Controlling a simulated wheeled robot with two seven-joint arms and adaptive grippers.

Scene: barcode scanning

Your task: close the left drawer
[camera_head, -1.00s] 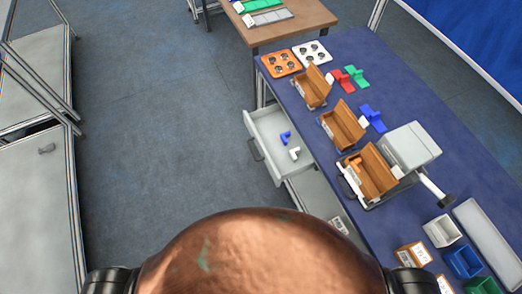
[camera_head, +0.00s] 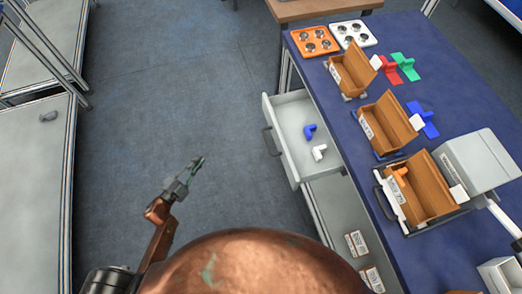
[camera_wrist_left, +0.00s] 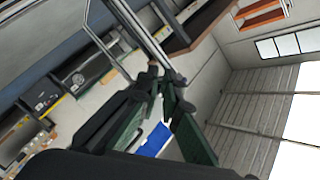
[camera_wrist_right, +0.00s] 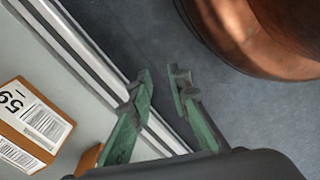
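A white drawer (camera_head: 294,118) stands pulled out from under the left side of the blue table. Its dark handle (camera_head: 271,141) is on its left front. A blue piece (camera_head: 310,131) and a white piece (camera_head: 320,152) lie inside it. My left gripper (camera_head: 201,159) is over the open floor, left of the drawer and apart from the handle. Its fingertips look together and empty in the left wrist view (camera_wrist_left: 161,76). My right gripper (camera_wrist_right: 161,80) is open and empty near a metal rail, and is not seen in the head view.
The blue table (camera_head: 450,95) holds several brown boxes, a grey device (camera_head: 480,160) and orange and white trays. A lower shelf (camera_head: 335,215) with labelled boxes is below the drawer. The floor (camera_head: 180,80) left of the drawer is clear. A grey cabinet (camera_head: 35,180) stands far left.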

